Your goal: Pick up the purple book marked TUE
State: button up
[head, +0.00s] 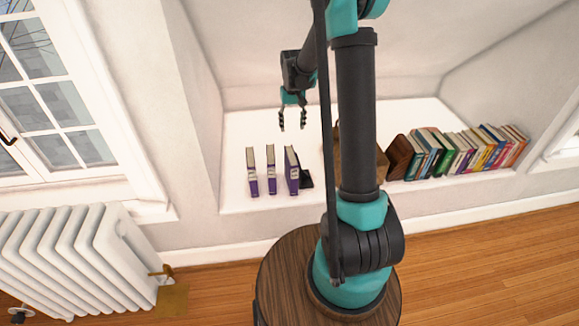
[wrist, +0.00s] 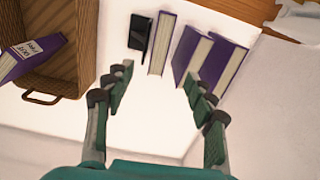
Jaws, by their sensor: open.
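Three purple books stand in a spaced row on the white ledge, at left (head: 252,173), middle (head: 271,171) and right (head: 292,172) in the head view. They also show at the top of the wrist view. Another purple book (wrist: 28,55) leans in a wooden crate (wrist: 72,72) at the left of the wrist view; its white label has lettering I cannot read surely. I cannot tell which book is marked TUE. My gripper (head: 292,122) is open and empty, above the ledge behind the standing books. In the wrist view its fingers (wrist: 158,82) point toward them.
A small black object (wrist: 139,32) lies between the crate and the standing books. A row of coloured books (head: 465,150) stands along the ledge at the right. My arm partly hides the crate in the head view. A white radiator (head: 75,255) is at lower left.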

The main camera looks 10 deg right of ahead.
aim_at(291, 155)
jog(key=f, duration=1.7)
jog(key=shift+w+a+f, duration=0.1)
jog(key=shift+w+f, duration=0.15)
jog(key=shift+f, duration=0.05)
jog(key=shift+c, duration=0.5)
grip_shut()
